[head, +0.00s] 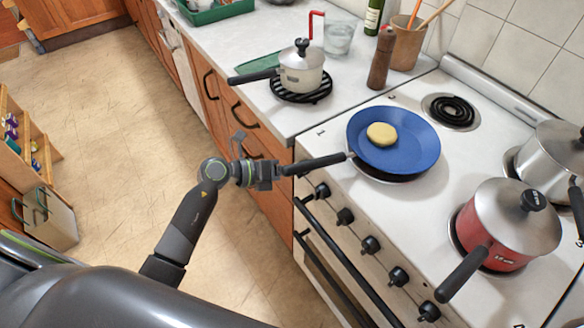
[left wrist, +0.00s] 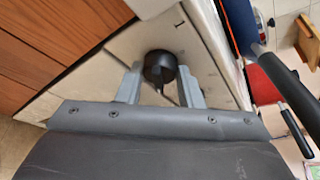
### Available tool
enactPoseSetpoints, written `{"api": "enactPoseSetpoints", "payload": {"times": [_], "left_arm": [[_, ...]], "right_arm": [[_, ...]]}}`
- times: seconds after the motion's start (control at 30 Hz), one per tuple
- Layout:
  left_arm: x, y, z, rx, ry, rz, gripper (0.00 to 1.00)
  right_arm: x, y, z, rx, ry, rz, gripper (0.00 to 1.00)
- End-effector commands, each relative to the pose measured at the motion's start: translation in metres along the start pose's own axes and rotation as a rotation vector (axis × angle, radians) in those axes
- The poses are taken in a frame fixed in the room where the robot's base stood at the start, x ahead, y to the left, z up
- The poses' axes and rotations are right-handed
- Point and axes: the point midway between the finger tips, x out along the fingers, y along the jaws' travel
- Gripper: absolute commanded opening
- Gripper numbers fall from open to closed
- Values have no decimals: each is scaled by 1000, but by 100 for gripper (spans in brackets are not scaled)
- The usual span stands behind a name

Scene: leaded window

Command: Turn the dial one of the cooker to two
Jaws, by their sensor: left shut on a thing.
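The white cooker (head: 337,172) stands at the right with a row of several black dials on its front, one being (head: 345,216). In the left wrist view a round black dial (left wrist: 160,66) sits between the two fingers of my left gripper (left wrist: 160,84), which is shut on it. It is at the cooker corner marked 1. In the head view my left gripper (head: 268,174) is at the front left end of the dial row, by the blue pan's handle. Its fingertips and the held dial are hidden there. The dial's setting cannot be read. My right gripper is not in view.
A blue frying pan (head: 410,148) with a yellow patty (head: 382,134) sits on the front left ring, its handle jutting over the cooker's front edge. A red pot (head: 485,232) and a steel pot (head: 548,160) stand farther right. An oven rail (head: 340,268) runs below the dials.

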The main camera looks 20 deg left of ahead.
Motion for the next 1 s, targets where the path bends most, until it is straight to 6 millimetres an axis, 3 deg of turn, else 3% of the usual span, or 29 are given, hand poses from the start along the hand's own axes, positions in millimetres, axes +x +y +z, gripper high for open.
{"api": "enactPoseSetpoints", "payload": {"times": [0.43,0.47,0.6,1.0], "left_arm": [[0,2,-3,4,4,6,10],[0,2,-3,4,5,6,37],[0,1,-2,4,3,5,55],[-1,0,-1,6,1,4,55]], "right_arm": [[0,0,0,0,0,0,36],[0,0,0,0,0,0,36],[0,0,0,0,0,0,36],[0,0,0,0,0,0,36]]}}
